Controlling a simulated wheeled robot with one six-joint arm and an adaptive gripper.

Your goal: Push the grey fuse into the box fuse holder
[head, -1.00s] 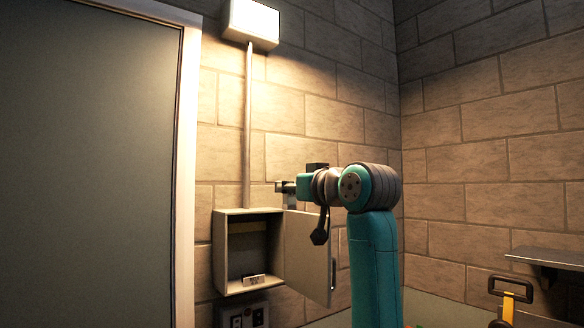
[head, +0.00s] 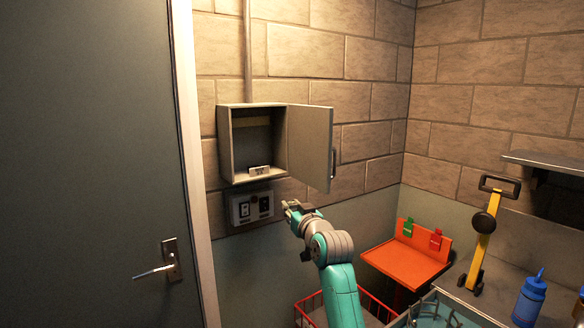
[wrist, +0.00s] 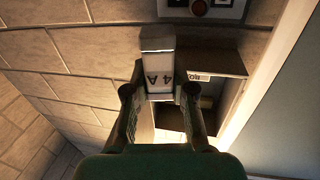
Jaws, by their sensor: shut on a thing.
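The grey wall box (head: 226,150) hangs open, its door (head: 312,145) swung out to the right. A small white label (head: 259,170) sits at its lower front edge. The box also shows upside down in the wrist view (wrist: 222,62), with its label. No fuse holder can be made out in the dark inside. My gripper (wrist: 160,92) is shut on the grey fuse (wrist: 158,54), a block with a white face marked "4 A". In the head view my gripper (head: 290,207) is below the box, near the switch panel. The fuse is too small to tell there.
The switch panel (head: 252,207) is on the wall under the box. A grey door (head: 110,160) is at left. At right are an orange stand (head: 405,262), a yellow tool (head: 484,240), a blue bottle (head: 529,298) and a shelf (head: 545,164). A red wire basket (head: 310,310) is low.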

